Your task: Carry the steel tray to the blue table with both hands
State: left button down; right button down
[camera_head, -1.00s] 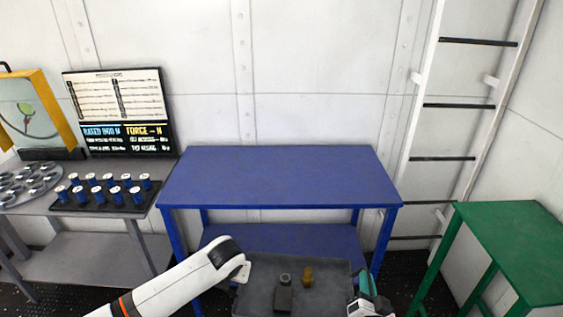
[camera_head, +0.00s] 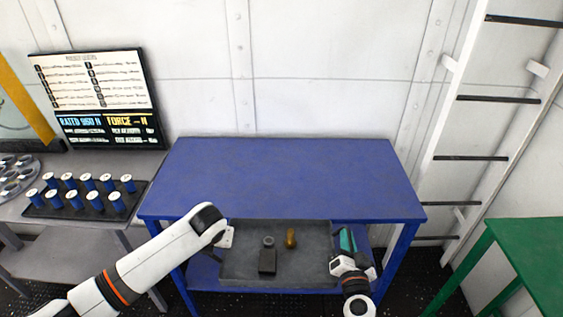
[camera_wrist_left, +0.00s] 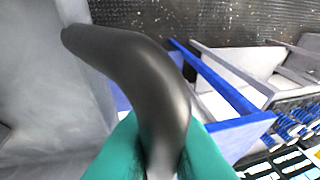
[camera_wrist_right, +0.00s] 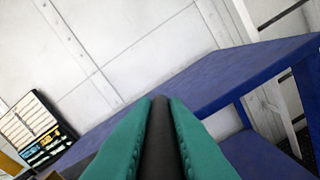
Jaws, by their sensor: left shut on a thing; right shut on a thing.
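The steel tray (camera_head: 300,276) is a dark grey shallow tray, held level in front of the blue table (camera_head: 285,175). A dark block (camera_head: 267,262), a small grey round piece (camera_head: 268,241) and a brown-yellow piece (camera_head: 291,238) stand in it. My left gripper (camera_head: 226,238) is at the tray's left side; in the left wrist view its teal fingers (camera_wrist_left: 160,150) are shut on a curved dark handle (camera_wrist_left: 135,65). My right gripper (camera_head: 346,245) is at the tray's right side; in the right wrist view its teal fingers (camera_wrist_right: 160,140) are shut on a dark bar (camera_wrist_right: 160,125).
The blue table's top is bare. A grey bench at the left holds a black rack of blue cylinders (camera_head: 85,195) and a sign board (camera_head: 100,98). A green table (camera_head: 530,262) stands at the right, with a wall ladder (camera_head: 480,130) behind it.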

aim_at(283, 171)
jog(key=i, duration=1.25)
